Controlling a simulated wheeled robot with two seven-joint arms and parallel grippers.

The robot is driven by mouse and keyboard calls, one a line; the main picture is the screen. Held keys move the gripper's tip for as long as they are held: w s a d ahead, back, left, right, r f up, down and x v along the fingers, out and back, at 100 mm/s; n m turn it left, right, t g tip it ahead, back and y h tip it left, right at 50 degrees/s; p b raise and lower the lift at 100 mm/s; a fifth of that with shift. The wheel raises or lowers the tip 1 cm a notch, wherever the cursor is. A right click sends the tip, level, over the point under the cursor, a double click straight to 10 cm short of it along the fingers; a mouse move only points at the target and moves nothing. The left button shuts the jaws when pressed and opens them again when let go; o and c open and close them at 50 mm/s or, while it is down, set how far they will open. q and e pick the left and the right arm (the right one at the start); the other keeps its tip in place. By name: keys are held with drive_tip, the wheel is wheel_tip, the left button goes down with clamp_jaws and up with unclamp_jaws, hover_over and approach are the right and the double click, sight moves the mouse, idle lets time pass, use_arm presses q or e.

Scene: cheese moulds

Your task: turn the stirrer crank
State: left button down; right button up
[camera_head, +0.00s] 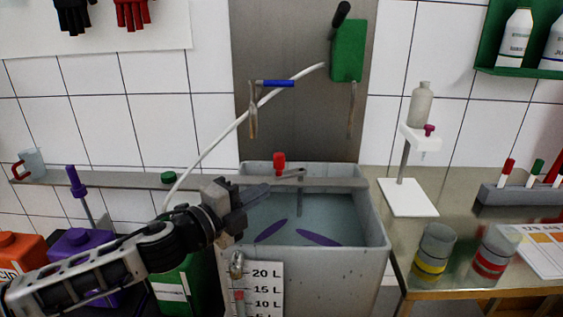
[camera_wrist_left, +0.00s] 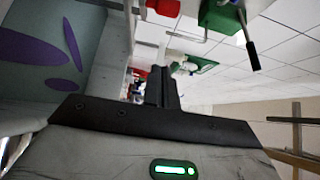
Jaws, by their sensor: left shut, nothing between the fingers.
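The stirrer crank is on the bar over the grey vat (camera_head: 372,262). Its red knob (camera_head: 279,158) stands upright at the left end of a short metal arm (camera_head: 291,173). A shaft goes down from the arm towards purple paddles (camera_head: 318,238) in the pale liquid. My left gripper (camera_head: 266,188) is shut and empty, just below and left of the knob in the head view, apparently apart from it. In the left wrist view, the shut fingers (camera_wrist_left: 162,88) point up the picture, with a red knob (camera_wrist_left: 164,7) beyond them. My right gripper is not in view.
A bar (camera_head: 130,179) runs along the wall and over the vat. A green box with a black lever (camera_head: 348,50) and a white hose (camera_head: 215,140) are above. A white stand (camera_head: 408,197) and two cups (camera_head: 434,250) are on the right counter.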

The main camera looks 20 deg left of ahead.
sight(277, 169)
use_arm(q)
drive_tip(key=w, duration=0.3)
drive_tip(key=w+d+p, duration=0.1)
drive_tip(key=w, duration=0.5)
drive_tip(key=shift+w+d+p, duration=0.1)
drive_tip(key=shift+d+p, duration=0.2)
drive_tip(key=shift+p, duration=0.1)
drive_tip(key=shift+w+a, duration=0.45)
drive_tip(key=shift+a, duration=0.05)
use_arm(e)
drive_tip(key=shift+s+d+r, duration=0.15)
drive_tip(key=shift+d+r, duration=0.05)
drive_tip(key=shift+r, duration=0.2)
use_arm(q)
drive_tip(key=shift+a, duration=0.1)
drive_tip(key=shift+w+a+m+g+h, duration=0.1)
drive_tip(key=shift+a+m+g+h, duration=0.1)
drive_tip(key=shift+m+g+h, duration=0.15)
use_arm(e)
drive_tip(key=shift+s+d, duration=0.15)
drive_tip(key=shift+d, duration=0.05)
use_arm(q)
drive_tip(key=shift+w+a+m+h, duration=0.1)
drive_tip(key=shift+a+m+h, duration=0.15)
drive_tip(key=shift+h, duration=0.2)
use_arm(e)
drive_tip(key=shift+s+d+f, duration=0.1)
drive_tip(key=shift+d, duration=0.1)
